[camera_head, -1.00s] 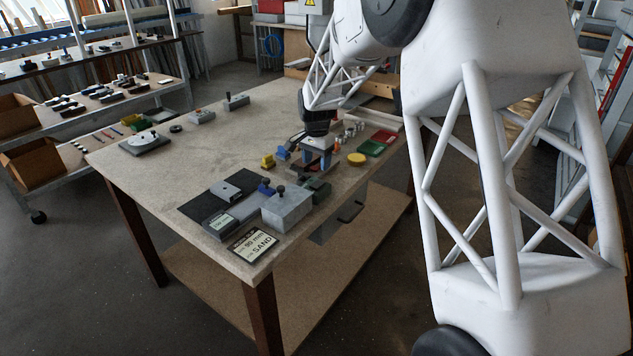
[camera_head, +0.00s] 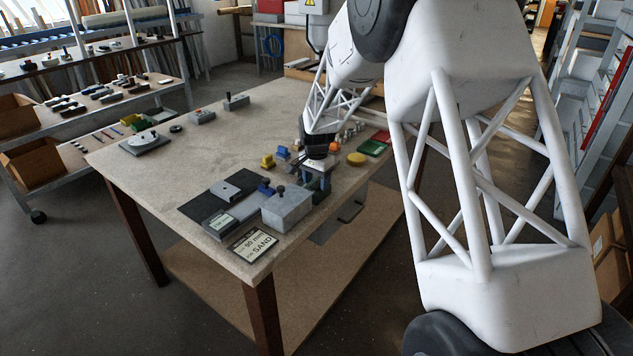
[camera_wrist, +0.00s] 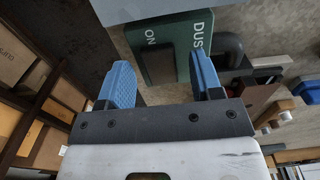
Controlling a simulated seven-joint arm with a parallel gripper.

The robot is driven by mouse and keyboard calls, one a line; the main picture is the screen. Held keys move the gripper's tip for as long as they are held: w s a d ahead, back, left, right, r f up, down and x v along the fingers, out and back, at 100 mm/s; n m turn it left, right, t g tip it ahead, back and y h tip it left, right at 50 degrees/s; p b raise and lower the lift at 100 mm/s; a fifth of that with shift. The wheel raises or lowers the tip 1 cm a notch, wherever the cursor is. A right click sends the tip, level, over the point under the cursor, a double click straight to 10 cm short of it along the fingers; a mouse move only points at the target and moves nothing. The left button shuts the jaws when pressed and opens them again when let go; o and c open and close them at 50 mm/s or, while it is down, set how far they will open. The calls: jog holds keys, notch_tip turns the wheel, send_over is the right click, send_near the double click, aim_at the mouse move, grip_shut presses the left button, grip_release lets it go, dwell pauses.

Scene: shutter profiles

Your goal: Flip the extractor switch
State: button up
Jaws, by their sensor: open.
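A green box with white lettering "DUS…" and "ON" (camera_wrist: 181,35) fills the upper middle of the wrist view, with a dark rocker (camera_wrist: 158,64) set in its face. The rest of its label is cut off. In the head view the green box (camera_head: 320,197) stands near the table's front right edge, partly hidden by my gripper. My gripper (camera_head: 318,182) is just above it, pointing down. In the wrist view my gripper (camera_wrist: 163,80) is open and empty, its blue fingers on either side of the rocker. I cannot tell whether the fingers touch the box.
A grey block with a black knob (camera_head: 287,211) stands close beside the green box. A sign reading "90 mm SAND" (camera_head: 253,243) lies at the table's front corner. The table's left middle is clear.

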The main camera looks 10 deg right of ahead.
jog(key=shift+f, duration=0.2)
jog(key=c, duration=0.9)
jog(key=shift+c, duration=0.2)
jog(key=shift+w+d+g+y, duration=0.15)
jog(key=shift+g+y, duration=0.45)
jog(key=o, duration=0.9)
jog(key=shift+o, duration=0.2)
jog(key=shift+r, duration=0.1)
